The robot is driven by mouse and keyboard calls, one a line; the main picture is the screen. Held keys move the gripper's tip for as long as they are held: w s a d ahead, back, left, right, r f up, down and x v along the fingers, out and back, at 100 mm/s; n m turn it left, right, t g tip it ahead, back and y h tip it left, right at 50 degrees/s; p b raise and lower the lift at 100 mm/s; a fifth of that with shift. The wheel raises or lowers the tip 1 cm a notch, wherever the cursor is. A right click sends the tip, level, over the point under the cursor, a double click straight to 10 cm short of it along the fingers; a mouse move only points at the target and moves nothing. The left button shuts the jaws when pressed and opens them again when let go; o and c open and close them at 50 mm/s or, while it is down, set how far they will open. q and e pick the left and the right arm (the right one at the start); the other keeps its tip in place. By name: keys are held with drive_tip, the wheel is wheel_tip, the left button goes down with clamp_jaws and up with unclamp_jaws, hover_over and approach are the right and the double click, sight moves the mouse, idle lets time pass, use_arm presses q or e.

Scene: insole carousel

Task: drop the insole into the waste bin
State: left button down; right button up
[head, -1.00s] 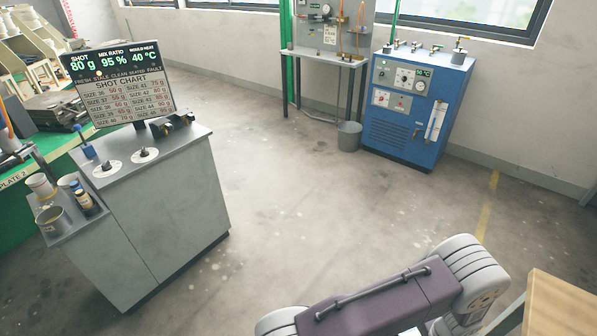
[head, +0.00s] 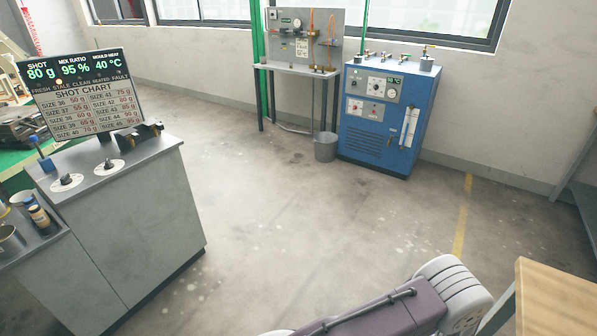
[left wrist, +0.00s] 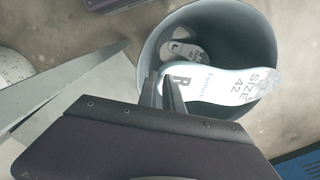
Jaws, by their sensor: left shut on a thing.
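In the left wrist view, my left gripper (left wrist: 165,92) is shut on a pale insole (left wrist: 228,84) marked R and SIZE 42. The insole lies across the mouth of a grey round waste bin (left wrist: 147,62), above its inside. A second, smaller-looking insole piece (left wrist: 178,50) marked L lies down inside the bin. The head view shows a grey bin (head: 325,147) on the floor beside the blue cabinet; I cannot tell if it is the same one. Neither gripper shows in the head view.
A grey console (head: 150,200) with a shot chart screen (head: 82,92) stands at the left. The blue cabinet (head: 385,115) and a grey bench (head: 296,68) stand at the back wall. A wooden top (head: 560,295) is at the lower right. The middle floor is clear.

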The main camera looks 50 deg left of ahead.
use_arm(q)
drive_tip(key=shift+r, duration=0.1)
drive_tip(key=c, duration=1.4)
unclamp_jaws()
drive_tip(key=shift+c, duration=0.2)
drive_tip(key=shift+r, duration=0.1)
wheel_tip(320, 180, up, 9)
drive_tip(key=p, duration=0.1)
drive_tip(key=shift+p, duration=0.35)
